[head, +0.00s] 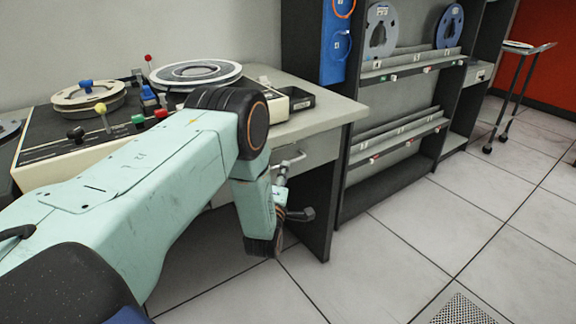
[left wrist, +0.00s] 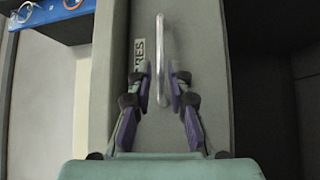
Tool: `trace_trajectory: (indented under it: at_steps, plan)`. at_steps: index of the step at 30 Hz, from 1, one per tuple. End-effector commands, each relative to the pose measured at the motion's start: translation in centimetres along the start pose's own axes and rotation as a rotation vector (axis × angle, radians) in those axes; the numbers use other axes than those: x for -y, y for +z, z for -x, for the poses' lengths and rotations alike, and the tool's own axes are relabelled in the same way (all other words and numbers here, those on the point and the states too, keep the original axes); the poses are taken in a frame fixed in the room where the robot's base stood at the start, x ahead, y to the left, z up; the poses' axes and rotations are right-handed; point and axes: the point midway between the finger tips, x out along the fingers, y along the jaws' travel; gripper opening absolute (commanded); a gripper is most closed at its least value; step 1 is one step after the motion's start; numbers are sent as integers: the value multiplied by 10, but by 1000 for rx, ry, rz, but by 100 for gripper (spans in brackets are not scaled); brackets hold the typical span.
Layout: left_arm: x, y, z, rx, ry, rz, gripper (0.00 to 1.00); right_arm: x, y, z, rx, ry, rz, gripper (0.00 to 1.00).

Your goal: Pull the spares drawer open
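The spares drawer (head: 318,151) is in the desk's right end and its front looks flush with the desk. In the left wrist view its grey front (left wrist: 148,122) carries a partly covered label ending in "RES". A silver bar handle (head: 293,160) stands out from the front; it also shows in the left wrist view (left wrist: 161,35). My left gripper (left wrist: 160,72) is open, with one finger on each side of the handle. A gap shows on the left side; contact on the right cannot be told. In the head view my forearm partly hides this gripper (head: 287,190). My right gripper is not in view.
The desk top (head: 325,117) bears a console with reels, coloured knobs and a dark tray (head: 298,99). A dark rack (head: 405,130) with reels stands right of the desk. A wheeled cart (head: 520,75) stands farther right. The tiled floor (head: 400,235) in front is clear.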

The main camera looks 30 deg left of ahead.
Motion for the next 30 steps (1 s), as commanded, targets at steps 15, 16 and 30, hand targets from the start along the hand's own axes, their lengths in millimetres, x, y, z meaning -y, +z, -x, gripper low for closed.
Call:
trace_trajectory:
  at_steps: [15, 16, 30]
  plan:
    - [0, 4, -50, 5, -1, -2, 19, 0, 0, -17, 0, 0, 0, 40]
    - [0, 4, -51, 5, -2, -2, 19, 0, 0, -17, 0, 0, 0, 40]
    - [1, 3, -52, 5, -2, -2, 0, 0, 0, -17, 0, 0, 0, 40]
